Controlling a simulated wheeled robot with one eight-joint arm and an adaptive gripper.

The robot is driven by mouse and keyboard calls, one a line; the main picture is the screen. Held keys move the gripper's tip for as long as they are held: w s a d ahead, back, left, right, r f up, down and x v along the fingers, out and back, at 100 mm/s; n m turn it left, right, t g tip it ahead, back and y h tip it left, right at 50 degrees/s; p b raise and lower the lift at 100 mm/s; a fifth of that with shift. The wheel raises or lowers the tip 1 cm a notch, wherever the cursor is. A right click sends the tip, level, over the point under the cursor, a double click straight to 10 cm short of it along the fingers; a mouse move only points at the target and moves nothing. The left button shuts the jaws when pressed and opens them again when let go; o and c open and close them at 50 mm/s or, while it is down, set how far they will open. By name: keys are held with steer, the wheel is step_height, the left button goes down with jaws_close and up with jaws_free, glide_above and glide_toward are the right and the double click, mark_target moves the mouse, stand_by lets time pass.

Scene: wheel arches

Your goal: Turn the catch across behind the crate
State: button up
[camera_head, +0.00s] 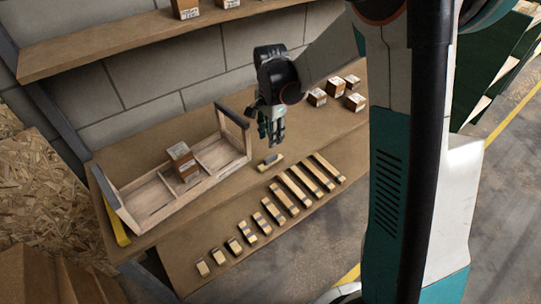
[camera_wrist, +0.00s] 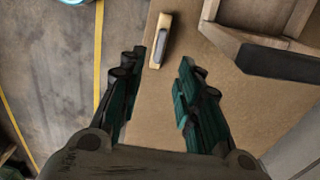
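A long open wooden crate (camera_head: 150,193) with dividers and dark end bars stands on the brown bench. Its corner shows at the upper right in the wrist view (camera_wrist: 278,30). A small pale wooden piece with a dark end, likely the catch (camera_head: 270,162), lies on the bench off the crate's right end. It shows at the top centre in the wrist view (camera_wrist: 161,40), apart from the crate. My gripper (camera_head: 272,140) points down above the bench close to this piece. In the wrist view my gripper (camera_wrist: 164,65) is open, with nothing between its fingers.
A brown box (camera_head: 181,160) stands in the crate. Several wooden bars (camera_head: 285,198) of differing lengths lie in a row along the front. Small boxes (camera_head: 336,87) stand at the back right. A shelf (camera_head: 150,30) runs above. A yellow strip (camera_head: 112,212) lies by the crate's left end.

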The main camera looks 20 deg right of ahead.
mark_target(271, 157)
step_height(271, 157, down, 10)
steer(key=b, duration=0.3)
steer(key=shift+r, duration=0.2)
jaws_close()
